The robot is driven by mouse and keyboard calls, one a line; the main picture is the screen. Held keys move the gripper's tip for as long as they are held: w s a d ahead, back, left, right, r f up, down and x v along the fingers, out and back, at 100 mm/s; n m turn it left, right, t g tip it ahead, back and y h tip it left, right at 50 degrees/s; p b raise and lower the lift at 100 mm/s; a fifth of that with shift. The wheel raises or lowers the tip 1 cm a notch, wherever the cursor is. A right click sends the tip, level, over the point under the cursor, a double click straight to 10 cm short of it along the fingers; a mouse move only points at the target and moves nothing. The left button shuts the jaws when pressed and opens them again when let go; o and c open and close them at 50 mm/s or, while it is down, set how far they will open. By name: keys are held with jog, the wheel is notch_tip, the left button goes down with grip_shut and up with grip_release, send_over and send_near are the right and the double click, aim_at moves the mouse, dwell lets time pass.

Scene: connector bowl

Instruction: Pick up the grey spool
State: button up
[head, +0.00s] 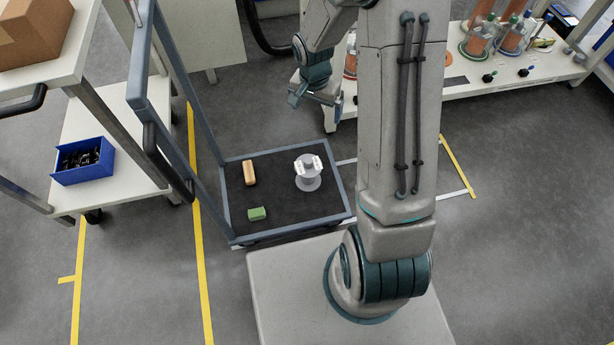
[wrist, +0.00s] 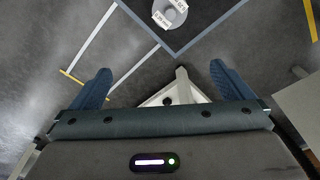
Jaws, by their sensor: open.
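The grey spool (head: 308,176) stands upright on the dark bed of a low cart (head: 275,166), toward its right side. White labels show on its top. In the wrist view the spool (wrist: 170,12) is cut off by the top edge, ahead of the fingers. My gripper (head: 315,97) is open and empty, above and beyond the far right edge of the cart, apart from the spool. Both blue fingers of the gripper (wrist: 160,85) show spread wide in the wrist view, with floor and a pale frame piece between them.
An orange-tan block (head: 249,173) and a green block (head: 257,213) lie on the cart, left of the spool. The cart's upright handle (head: 172,100) rises at its left. A shelf unit with a blue bin (head: 82,160) stands further left. A low white bench (head: 490,85) is at the back right.

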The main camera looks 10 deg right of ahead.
aim_at(308, 167)
jog(key=f+m+b, duration=0.1)
jog(key=f+b, duration=0.2)
jog(key=f, duration=0.6)
jog(key=w+f+m+b, duration=0.1)
jog(key=f+b, duration=0.1)
jog(key=f, duration=0.7)
jog(key=w+a+f+b, duration=0.1)
jog(key=f+b, duration=0.2)
jog(key=f, duration=0.6)
jog(key=shift+w+f+m+g+y+b, duration=0.2)
jog(key=shift+f+m+g+y+b, duration=0.1)
jog(key=shift+m+y+b, duration=0.1)
jog(key=shift+s+a+f+b, duration=0.15)
jog(key=shift+f+b, duration=0.6)
jog(key=shift+f, duration=0.75)
jog(key=shift+w+a+f+b, duration=0.1)
jog(key=shift+f+b, duration=0.6)
jog(key=shift+f, duration=0.8)
jog(key=c, duration=0.9)
jog(key=shift+r, duration=0.15)
